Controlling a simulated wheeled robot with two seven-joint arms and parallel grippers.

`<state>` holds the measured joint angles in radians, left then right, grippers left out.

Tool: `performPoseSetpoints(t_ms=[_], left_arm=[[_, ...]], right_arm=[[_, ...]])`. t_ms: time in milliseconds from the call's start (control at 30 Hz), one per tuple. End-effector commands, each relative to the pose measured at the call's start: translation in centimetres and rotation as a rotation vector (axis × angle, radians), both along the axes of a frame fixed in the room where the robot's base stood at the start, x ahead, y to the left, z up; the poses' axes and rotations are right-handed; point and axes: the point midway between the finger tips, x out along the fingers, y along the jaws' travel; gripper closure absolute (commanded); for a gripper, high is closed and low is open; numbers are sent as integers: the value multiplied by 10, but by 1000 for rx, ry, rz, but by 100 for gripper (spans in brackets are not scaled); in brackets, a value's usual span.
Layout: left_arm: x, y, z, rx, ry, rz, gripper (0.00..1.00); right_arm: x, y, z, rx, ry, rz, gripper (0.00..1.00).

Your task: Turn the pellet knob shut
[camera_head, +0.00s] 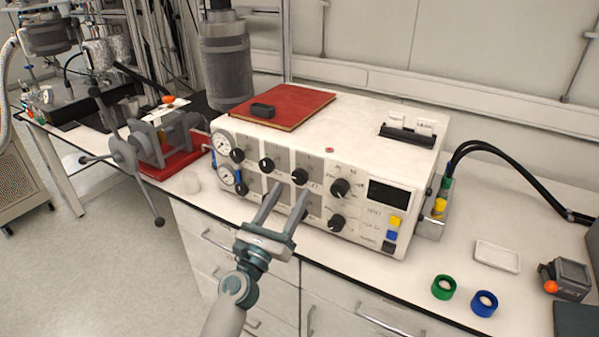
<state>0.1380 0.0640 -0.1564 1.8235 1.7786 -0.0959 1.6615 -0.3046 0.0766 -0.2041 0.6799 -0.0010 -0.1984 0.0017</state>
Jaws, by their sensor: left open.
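A white control box (390,165) stands on the bench with two round gauges and rows of black knobs on its front. The labels are too small to read, so I cannot tell which knob is the pellet knob. My left gripper (291,190) is open in front of the left-middle of the panel, its two fingers pointing at it. An upper-row knob (300,176) shows just beyond and between the fingertips. I cannot tell whether the fingers touch it. The fingers partly hide the lower row. Larger knobs (340,188) sit to the right. My right gripper is out of view.
A red book (290,104) with a small black object lies on the box. A red-based clamp with long handles (150,150) stands to the left. Green (444,287) and blue (484,303) rings and a white tray (497,256) lie at the right. Black cables leave the box's right side.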

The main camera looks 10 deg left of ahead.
Motion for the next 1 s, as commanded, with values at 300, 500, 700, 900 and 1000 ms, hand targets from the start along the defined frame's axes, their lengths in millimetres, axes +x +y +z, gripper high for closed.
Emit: performPoseSetpoints(t_ms=[300,500,700,900,1000], left_arm=[[44,-13,20,-2,0,-1,47],[56,-17,24,-1,0,0,47],[58,-17,24,-1,1,-1,47],[58,-17,24,-1,0,0,62],[57,-17,24,-1,0,0,86]], right_arm=[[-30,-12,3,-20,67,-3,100],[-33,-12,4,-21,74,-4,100],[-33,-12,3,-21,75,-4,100],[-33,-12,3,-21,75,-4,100],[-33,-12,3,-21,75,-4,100]])
